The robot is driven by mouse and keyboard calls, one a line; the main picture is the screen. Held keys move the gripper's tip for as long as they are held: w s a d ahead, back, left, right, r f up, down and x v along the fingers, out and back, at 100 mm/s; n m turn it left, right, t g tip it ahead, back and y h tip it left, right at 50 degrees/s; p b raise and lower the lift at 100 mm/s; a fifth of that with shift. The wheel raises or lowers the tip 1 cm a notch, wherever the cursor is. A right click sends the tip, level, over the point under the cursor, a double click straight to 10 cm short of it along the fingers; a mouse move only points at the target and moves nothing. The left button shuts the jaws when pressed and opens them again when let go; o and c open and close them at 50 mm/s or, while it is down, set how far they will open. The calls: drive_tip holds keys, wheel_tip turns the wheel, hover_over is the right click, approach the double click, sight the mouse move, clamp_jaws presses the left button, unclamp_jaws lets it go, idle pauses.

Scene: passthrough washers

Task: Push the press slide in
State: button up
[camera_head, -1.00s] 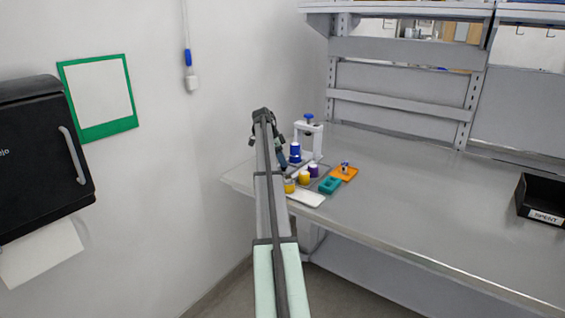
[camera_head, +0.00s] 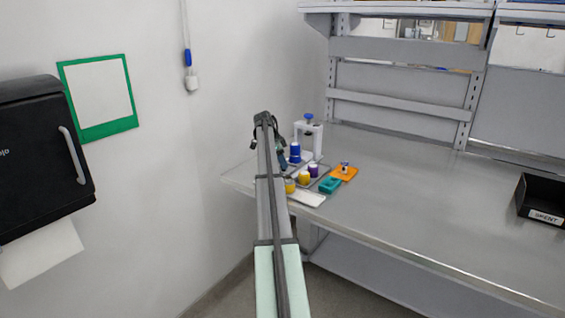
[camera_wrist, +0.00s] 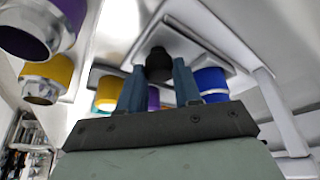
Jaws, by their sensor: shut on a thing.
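The white press (camera_head: 318,140) with a blue top knob stands at the back left of the bench. A blue-capped piece (camera_head: 295,154) is at its base; a blue piece also shows right of my fingers in the wrist view (camera_wrist: 210,80). In the wrist view, my gripper (camera_wrist: 159,80) has its two blue-grey fingers on either side of a black round knob (camera_wrist: 158,63), shut on it. The knob stands in front of a pale flat plate (camera_wrist: 195,45), which seems to be the press slide. My arm hides part of this area in the head view.
Yellow (camera_head: 304,177) and purple (camera_head: 313,170) pieces, a teal block (camera_head: 330,185), an orange tray (camera_head: 346,173) and a white tray (camera_head: 308,198) crowd near the press. A black bin (camera_head: 543,195) is far right. The middle bench is clear.

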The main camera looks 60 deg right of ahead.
clamp_jaws()
drive_tip(key=d, duration=1.1)
drive_tip(key=shift+d, duration=0.25)
drive_tip(key=o, duration=0.6)
unclamp_jaws()
drive_tip(key=shift+d, duration=0.1)
drive_tip(key=shift+o, duration=1.3)
drive_tip(key=shift+r, duration=0.1)
